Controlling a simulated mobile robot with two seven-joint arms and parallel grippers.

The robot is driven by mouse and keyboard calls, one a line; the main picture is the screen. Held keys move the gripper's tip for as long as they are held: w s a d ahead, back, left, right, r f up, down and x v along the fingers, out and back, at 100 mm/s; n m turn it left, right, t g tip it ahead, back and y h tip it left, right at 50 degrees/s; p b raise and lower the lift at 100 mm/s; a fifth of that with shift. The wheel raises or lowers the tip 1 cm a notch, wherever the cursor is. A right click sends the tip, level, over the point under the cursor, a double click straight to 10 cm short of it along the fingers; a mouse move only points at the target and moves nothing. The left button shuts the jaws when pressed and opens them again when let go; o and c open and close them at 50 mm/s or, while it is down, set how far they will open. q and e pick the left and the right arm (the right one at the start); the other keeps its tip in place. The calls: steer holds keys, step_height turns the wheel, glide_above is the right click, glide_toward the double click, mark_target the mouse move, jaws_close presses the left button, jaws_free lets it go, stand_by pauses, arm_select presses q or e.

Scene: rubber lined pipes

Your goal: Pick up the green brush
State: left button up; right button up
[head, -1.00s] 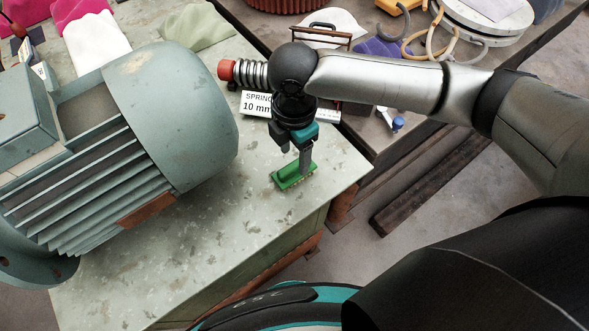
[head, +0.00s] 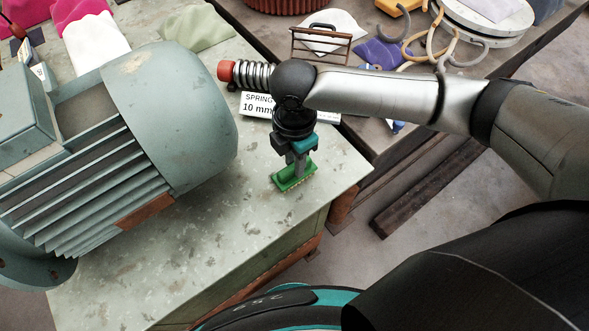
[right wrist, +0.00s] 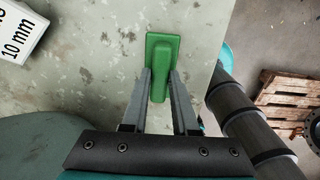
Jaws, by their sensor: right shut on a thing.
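The green brush (head: 294,178) sits on the pale worn tabletop near its right edge, with its bristles down. It also shows in the right wrist view (right wrist: 163,52), lying between the fingertips. My right gripper (head: 298,166) reaches down onto the brush from above and is shut on its raised green handle. In the right wrist view the two grey fingers (right wrist: 160,88) lie on either side of the handle. I cannot tell whether the brush is clear of the table. My left gripper is not in view.
A large grey-green motor (head: 170,110) stands to the left of the brush. A spring with a red end (head: 248,73) and a white "10 mm" label (head: 257,105) lie behind my gripper. The tabletop in front of the brush is clear.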

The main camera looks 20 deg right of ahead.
steer(key=shift+r, duration=0.1)
jaws_close()
step_height(320, 180, up, 20)
steer(key=p, duration=0.3)
steer(key=shift+p, duration=0.4)
steer(key=shift+o, duration=1.6)
jaws_free()
jaws_close()
steer(key=shift+f, duration=0.2)
